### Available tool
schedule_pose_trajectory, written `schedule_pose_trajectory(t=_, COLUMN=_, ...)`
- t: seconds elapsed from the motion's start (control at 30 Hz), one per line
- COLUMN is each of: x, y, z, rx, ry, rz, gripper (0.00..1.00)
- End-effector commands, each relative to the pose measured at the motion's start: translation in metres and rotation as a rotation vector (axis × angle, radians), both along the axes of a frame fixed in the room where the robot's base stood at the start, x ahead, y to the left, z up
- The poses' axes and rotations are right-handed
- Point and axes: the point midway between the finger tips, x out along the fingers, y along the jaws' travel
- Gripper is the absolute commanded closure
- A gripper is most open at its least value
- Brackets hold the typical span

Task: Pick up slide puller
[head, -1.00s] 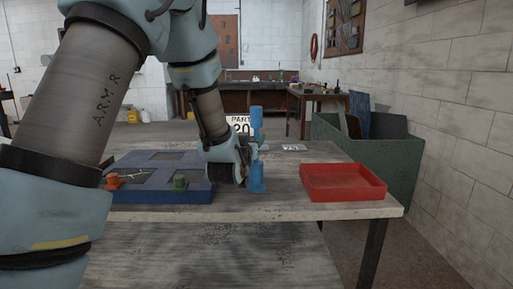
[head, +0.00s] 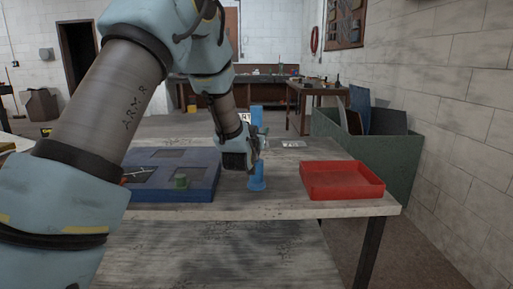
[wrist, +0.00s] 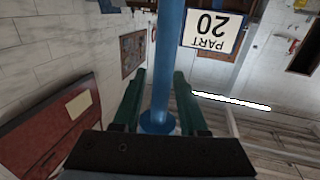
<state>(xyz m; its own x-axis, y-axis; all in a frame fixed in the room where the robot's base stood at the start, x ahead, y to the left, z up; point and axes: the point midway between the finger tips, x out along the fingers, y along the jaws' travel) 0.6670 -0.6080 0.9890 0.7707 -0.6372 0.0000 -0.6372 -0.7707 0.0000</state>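A tall blue post with a flared foot, which I take to be the slide puller, stands upright on the bench just right of the blue frame board; its base shows in the head view (head: 257,183). In the wrist view the blue post (wrist: 168,65) runs between the two green fingers of my gripper (wrist: 161,78). Gaps show on both sides, so the fingers look open and apart from it. In the head view my gripper (head: 262,141) is at the post's middle height, reaching in from the left and hiding part of it.
A red tray (head: 342,190) sits at the bench's right end, with clear bench between. A "PART 20" sign (wrist: 213,31) and a green bin (head: 395,160) stand beyond.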

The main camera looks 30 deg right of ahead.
Motion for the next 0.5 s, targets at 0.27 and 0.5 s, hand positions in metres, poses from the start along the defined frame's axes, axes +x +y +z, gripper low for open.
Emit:
schedule_pose_trajectory(t=0.27, x=-0.0002, y=0.0001, z=0.0001, rx=0.0, ry=0.0, rz=0.0, gripper=0.9)
schedule_pose_trajectory(t=0.5, x=-0.0002, y=0.0002, z=0.0001, rx=0.0, ry=0.0, rz=0.0, gripper=1.0)
